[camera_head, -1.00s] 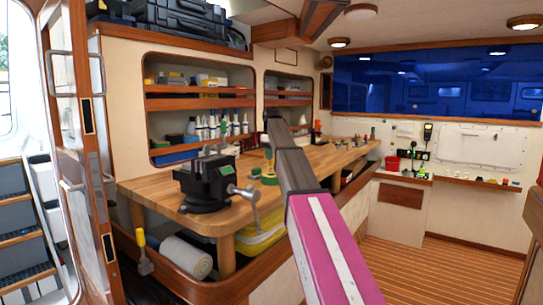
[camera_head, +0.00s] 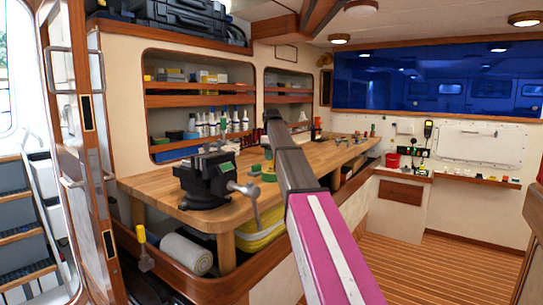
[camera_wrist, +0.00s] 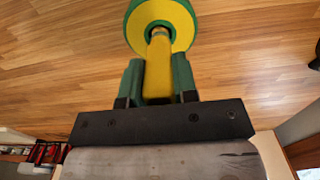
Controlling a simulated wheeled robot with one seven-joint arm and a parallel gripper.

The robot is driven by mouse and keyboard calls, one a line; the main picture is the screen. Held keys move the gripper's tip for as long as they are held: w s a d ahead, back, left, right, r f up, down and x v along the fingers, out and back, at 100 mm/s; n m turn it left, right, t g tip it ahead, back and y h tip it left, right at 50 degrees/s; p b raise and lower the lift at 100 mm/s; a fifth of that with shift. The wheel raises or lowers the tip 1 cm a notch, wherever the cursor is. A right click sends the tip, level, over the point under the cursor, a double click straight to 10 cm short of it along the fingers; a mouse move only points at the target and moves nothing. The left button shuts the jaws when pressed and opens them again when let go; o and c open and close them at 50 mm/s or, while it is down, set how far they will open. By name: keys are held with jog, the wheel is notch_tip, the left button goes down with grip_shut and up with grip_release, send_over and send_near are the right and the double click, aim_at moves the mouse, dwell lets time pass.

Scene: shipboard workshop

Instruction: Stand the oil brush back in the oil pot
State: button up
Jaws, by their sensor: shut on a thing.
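My gripper (camera_wrist: 158,72) is shut on the yellow handle of the oil brush (camera_wrist: 158,78), between its two green fingers. Just beyond the fingertips, a round green and yellow thing (camera_wrist: 174,12), seemingly the oil pot, shows at the top edge of the wrist view, partly cut off. The handle's far end meets or overlaps it; I cannot tell whether the brush is inside it. Small green items (camera_head: 268,176) show on the bench just left of my arm.
The wooden workbench (camera_head: 155,187) carries a dark vise (camera_head: 207,180) at its near left end, with its handle sticking out to the right. Shelves with bottles (camera_head: 222,123) line the wall behind. Small tools lie toward the bench's far end. Bare wood surrounds the pot in the wrist view.

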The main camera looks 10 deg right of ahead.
jog(key=shift+f, duration=1.05)
jog(key=o, duration=1)
jog(key=shift+r, duration=0.1)
notch_tip(320, 180, up, 11)
jog(key=shift+f, duration=0.2)
